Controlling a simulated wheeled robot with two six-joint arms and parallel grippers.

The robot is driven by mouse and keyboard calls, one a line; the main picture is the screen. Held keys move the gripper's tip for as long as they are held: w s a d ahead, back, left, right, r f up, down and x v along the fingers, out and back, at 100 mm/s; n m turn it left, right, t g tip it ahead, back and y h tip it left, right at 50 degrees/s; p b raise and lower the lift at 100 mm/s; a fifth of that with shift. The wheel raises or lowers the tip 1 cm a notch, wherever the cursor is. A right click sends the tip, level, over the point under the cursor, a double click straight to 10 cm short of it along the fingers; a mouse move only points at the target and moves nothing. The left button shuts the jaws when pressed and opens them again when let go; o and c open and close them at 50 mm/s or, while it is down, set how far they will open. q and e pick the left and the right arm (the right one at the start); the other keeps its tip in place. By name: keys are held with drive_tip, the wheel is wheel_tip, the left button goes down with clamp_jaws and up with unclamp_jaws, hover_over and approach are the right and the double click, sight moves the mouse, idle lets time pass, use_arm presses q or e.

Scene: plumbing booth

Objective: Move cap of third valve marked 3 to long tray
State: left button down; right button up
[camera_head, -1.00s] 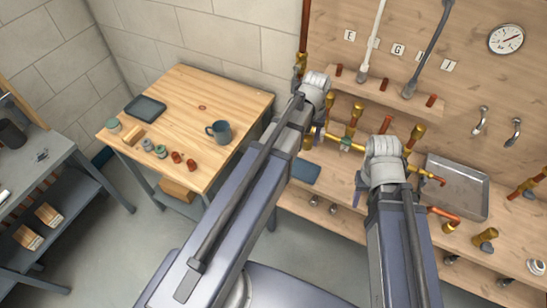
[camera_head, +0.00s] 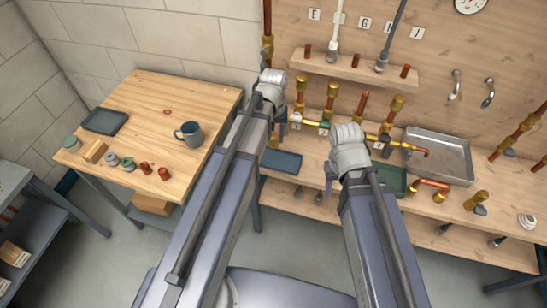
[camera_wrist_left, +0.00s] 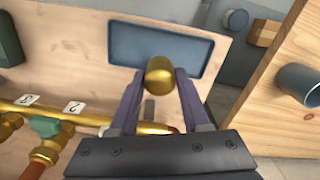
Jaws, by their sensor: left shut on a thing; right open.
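My left gripper (camera_wrist_left: 157,98) is shut on a brass cap (camera_wrist_left: 159,74), a short round cylinder between its fingertips. In the head view my left gripper (camera_head: 275,128) hangs at the left end of the brass pipe run, its fingertips mostly hidden. A long blue-grey tray (camera_head: 281,160) lies on the bench just below it; in the left wrist view this tray (camera_wrist_left: 160,55) is behind the cap. The label 3 (camera_wrist_left: 27,100) and label 2 (camera_wrist_left: 73,107) sit along the pipe. My right gripper (camera_head: 331,182) is open near the pipe's middle; its fingertips are partly hidden.
A green tray (camera_head: 393,181) lies right of my right gripper, and a metal tray (camera_head: 465,160) stands behind it. Several upright copper pipes with brass tops rise behind the pipe run. A wooden table (camera_head: 190,95) with a mug (camera_head: 190,134) stands at left.

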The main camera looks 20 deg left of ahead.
sight(274, 135)
use_arm(q)
drive_tip(key=shift+f+b, duration=3.95)
drive_tip(key=shift+f, duration=0.45)
drive_tip(key=shift+f, duration=0.1)
drive_tip(key=shift+f, duration=0.15)
drive_tip(key=shift+c, duration=1.8)
unclamp_jaws()
wheel_tip(274, 135, up, 13)
drive_tip(key=p, duration=1.2)
drive_tip(key=shift+f, duration=0.2)
drive_tip(key=s+d+m+y, duration=0.1)
drive_tip(key=s+d+m, duration=0.5)
drive_tip(key=s+d, duration=0.4)
drive_tip(key=s, duration=0.4)
drive_tip(key=shift+s+d+m, duration=0.2)
drive_tip(key=shift+d+m, duration=0.05)
drive_tip(key=shift+m, duration=0.05)
